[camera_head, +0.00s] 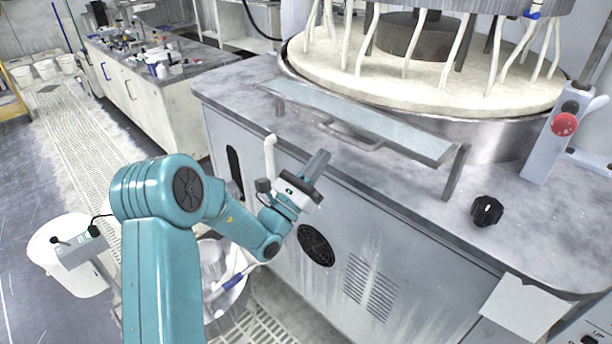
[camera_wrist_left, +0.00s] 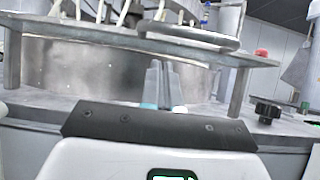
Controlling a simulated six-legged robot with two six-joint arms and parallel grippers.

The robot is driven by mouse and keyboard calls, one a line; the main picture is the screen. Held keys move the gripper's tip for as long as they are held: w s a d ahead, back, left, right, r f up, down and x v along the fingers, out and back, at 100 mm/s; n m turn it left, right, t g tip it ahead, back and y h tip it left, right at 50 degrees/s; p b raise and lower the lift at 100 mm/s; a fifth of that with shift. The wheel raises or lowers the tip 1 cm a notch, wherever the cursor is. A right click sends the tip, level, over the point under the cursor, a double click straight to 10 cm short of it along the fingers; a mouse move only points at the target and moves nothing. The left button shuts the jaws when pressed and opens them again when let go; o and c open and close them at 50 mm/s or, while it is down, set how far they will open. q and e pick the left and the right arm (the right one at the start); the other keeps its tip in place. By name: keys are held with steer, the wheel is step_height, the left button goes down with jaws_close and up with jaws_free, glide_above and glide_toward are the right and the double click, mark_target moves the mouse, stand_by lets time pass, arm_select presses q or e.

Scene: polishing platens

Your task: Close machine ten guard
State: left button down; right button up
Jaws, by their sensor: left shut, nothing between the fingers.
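The guard (camera_head: 370,118) is a long pale translucent panel in front of the round polishing platen (camera_head: 440,85). It looks folded down near flat and is carried on a short post at each end. A curved bar handle (camera_head: 350,136) sticks out from its front edge. In the left wrist view the guard (camera_wrist_left: 100,36) shows nearly edge-on with its handle (camera_wrist_left: 190,39) above my fingers. My left gripper (camera_head: 319,158) is shut and empty, in front of and below the handle, apart from it. It also shows in the left wrist view (camera_wrist_left: 159,68). My right gripper is out of view.
A black knob (camera_head: 487,210) and a red button (camera_head: 564,123) on a grey post stand at the right of the machine top. A white hooked pipe (camera_head: 270,155) rises beside my left wrist. A cluttered bench (camera_head: 150,90) stands at the back left.

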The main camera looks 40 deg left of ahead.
arm_select(q)
steer(key=r, duration=0.3)
steer(key=shift+w+p, duration=0.35)
steer(key=shift+s+r, duration=0.1)
steer(key=shift+a+r, duration=0.1)
